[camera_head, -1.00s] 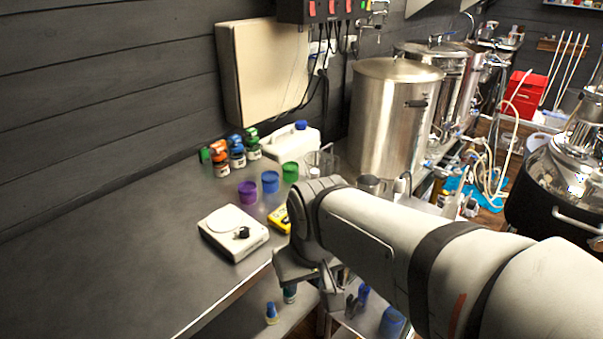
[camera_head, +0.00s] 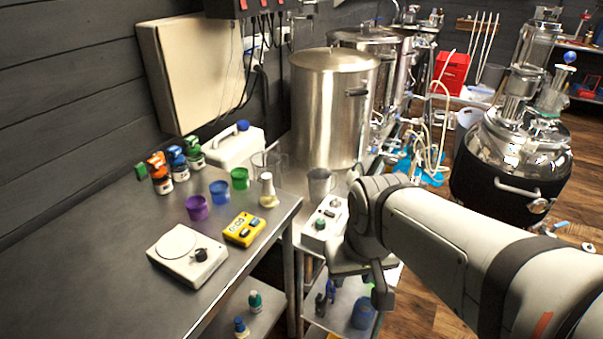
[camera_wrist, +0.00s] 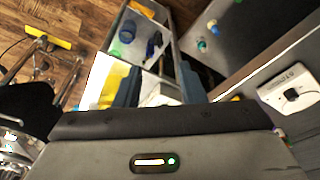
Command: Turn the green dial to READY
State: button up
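A green dial (camera_head: 320,224) sits on the front of a small white control box (camera_head: 313,240), on the metal stand just right of the bench. The dial's marking cannot be read. My gripper (camera_head: 380,292) hangs pointing down, to the right of the box and apart from it; its fingers are partly hidden in the head view. In the wrist view the gripper's two dark fingers (camera_wrist: 160,88) stand apart with nothing held between them. A pale object shows beyond the fingers, but I cannot make out the dial there.
On the bench are a white plate device with a black knob (camera_head: 187,255), a yellow meter (camera_head: 244,229) and purple, blue and green cups. A metal mug (camera_head: 320,186) and steel kettle (camera_head: 333,110) stand behind the box.

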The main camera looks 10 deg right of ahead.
jog(key=shift+s, duration=0.15)
jog(key=shift+d, duration=0.25)
jog(key=shift+o, duration=1)
jog(key=shift+w, duration=0.2)
jog(key=shift+o, duration=0.3)
jog(key=shift+w+n, duration=0.3)
jog(key=shift+w, duration=0.05)
jog(key=n+g+h+b, duration=0.2)
jog(key=n+h+b, duration=0.3)
jog(key=n, duration=1.4)
send_near(321, 221)
jog(key=b, duration=0.1)
jog(key=shift+x, duration=1.05)
jog(key=x, duration=0.6)
jog(key=shift+d+f+b, duration=0.1)
jog(key=shift+f+b, duration=0.1)
jog(key=shift+b, duration=0.15)
jog(key=shift+c, duration=0.3)
